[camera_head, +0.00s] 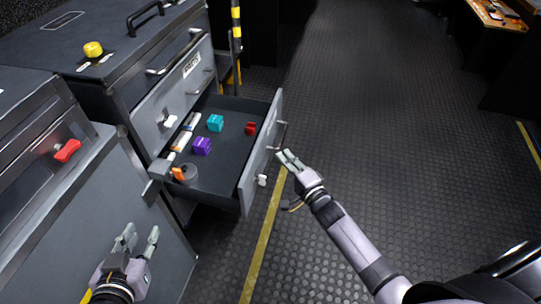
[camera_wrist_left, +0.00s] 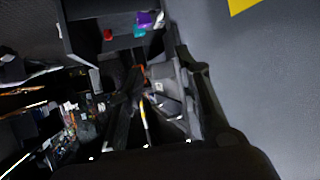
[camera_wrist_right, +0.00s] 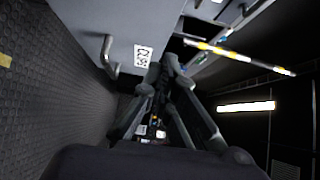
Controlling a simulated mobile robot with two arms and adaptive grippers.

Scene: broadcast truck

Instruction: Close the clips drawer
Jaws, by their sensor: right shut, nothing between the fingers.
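The pulled-out drawer (camera_head: 222,171) juts from the grey cabinet in the head view. It holds cyan (camera_head: 215,123), purple (camera_head: 202,146) and red (camera_head: 250,128) clips, and an orange item (camera_head: 179,174). Its grey front panel (camera_head: 258,160) has a bar handle (camera_head: 281,135). My right gripper (camera_head: 287,157) is shut and empty, just outside the front panel near the handle; contact cannot be told. The right wrist view shows the panel with a label (camera_wrist_right: 143,57) and handle (camera_wrist_right: 108,57). My left gripper (camera_head: 138,240) is open and empty, at lower left before the cabinet.
A closed drawer (camera_head: 180,95) with a handle sits above the open one. A yellow item (camera_head: 93,49) lies on the cabinet top. A red item (camera_head: 67,151) is on the left unit. The dark textured floor (camera_head: 370,130) right of the drawer is clear, with a yellow line.

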